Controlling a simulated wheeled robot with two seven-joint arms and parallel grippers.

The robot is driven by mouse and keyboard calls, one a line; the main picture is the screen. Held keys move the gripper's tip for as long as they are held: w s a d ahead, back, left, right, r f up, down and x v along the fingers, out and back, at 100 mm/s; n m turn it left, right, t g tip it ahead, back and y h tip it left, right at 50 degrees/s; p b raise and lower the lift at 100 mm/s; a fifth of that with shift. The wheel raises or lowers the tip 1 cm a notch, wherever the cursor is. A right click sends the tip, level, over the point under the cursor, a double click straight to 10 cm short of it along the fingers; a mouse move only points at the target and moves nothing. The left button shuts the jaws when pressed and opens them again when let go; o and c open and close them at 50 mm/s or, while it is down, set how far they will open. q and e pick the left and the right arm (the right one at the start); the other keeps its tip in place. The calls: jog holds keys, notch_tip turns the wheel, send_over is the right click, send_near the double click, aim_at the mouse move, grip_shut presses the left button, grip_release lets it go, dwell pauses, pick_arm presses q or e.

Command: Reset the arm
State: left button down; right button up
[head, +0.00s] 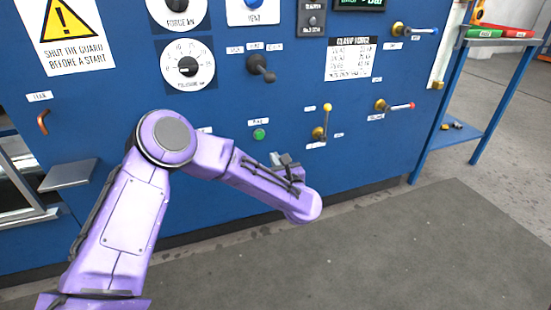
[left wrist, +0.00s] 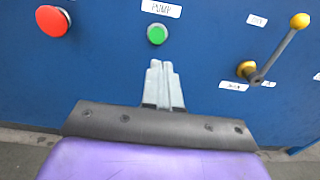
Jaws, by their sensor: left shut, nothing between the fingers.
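My left gripper (head: 284,158) is in front of the blue panel's lower part. It is shut and empty. In the left wrist view its two grey fingers (left wrist: 161,68) lie together, apart from the controls, just below the green button in the picture. A butterfly valve (head: 320,132) with a yellow-tipped lever pointing up is to the right of the gripper. In the left wrist view its lever (left wrist: 279,48) slants up to the right. A red-tipped valve (head: 394,106) and a blue-tipped valve (head: 412,31) have levers pointing right. My right gripper is not in view.
The blue panel (head: 225,100) also holds a green button (head: 259,134), a black handle (head: 262,68) and dials. A red button (left wrist: 53,20) shows in the left wrist view. A blue trolley (head: 466,90) stands at right. The grey floor (head: 420,240) in front is clear.

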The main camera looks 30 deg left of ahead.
pick_arm(q)
jog(key=shift+s+d, duration=0.35)
dwell(0.3)
